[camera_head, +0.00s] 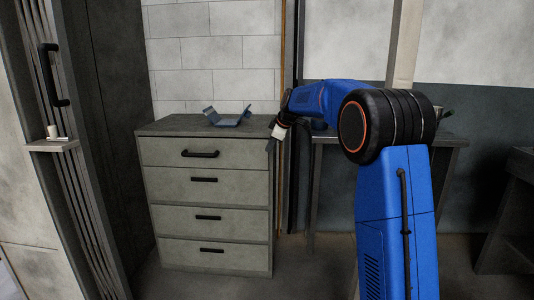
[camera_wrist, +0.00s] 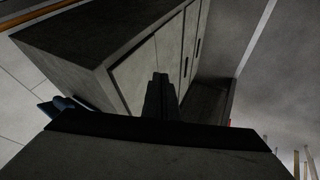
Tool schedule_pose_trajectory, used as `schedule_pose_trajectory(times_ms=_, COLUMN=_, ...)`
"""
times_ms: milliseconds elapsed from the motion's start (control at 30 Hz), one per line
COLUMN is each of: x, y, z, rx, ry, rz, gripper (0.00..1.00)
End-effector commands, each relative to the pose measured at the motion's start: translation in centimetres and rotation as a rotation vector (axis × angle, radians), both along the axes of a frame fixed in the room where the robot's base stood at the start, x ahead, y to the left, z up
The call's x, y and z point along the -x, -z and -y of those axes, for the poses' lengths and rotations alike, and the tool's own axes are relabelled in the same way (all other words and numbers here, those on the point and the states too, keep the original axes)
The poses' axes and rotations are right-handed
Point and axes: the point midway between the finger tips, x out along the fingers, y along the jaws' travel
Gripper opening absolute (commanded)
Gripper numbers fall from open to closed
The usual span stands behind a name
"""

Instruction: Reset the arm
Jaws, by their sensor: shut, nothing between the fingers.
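My gripper (camera_head: 270,146) hangs at the end of my blue arm in the head view, pointing down by the right front edge of the grey drawer cabinet (camera_head: 205,217). In the wrist view my gripper's dark fingers (camera_wrist: 160,90) are together, with nothing between them. The cabinet (camera_wrist: 100,35) shows behind the fingers in that view. I cannot tell whether the fingertips touch the cabinet.
A blue object with raised flaps (camera_head: 228,117) lies on the cabinet top. A dark table (camera_head: 455,141) stands behind my arm, partly hidden by it. A small shelf (camera_head: 52,145) juts out at the left. Some bare floor (camera_head: 310,270) shows right of the cabinet.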

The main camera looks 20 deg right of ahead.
Motion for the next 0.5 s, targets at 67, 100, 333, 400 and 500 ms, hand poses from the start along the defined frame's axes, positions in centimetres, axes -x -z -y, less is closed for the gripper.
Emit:
schedule_pose_trajectory(times_ms=67, x=0.4, y=-0.6, z=0.2, rx=0.001, ry=0.001, rz=0.002, gripper=0.0)
schedule_pose_trajectory(times_ms=100, x=0.5, y=-0.8, z=0.2, rx=0.001, ry=0.001, rz=0.002, gripper=0.0)
schedule_pose_trajectory(times_ms=333, x=3.5, y=-1.9, z=-0.1, rx=-0.017, ry=0.035, rz=-0.016, gripper=0.0)
schedule_pose_trajectory(times_ms=400, x=5.7, y=-2.4, z=-0.4, rx=-0.032, ry=0.065, rz=-0.03, gripper=0.0)
schedule_pose_trajectory(times_ms=500, x=9.5, y=-2.9, z=-0.8, rx=-0.057, ry=0.12, rz=-0.055, gripper=0.0)
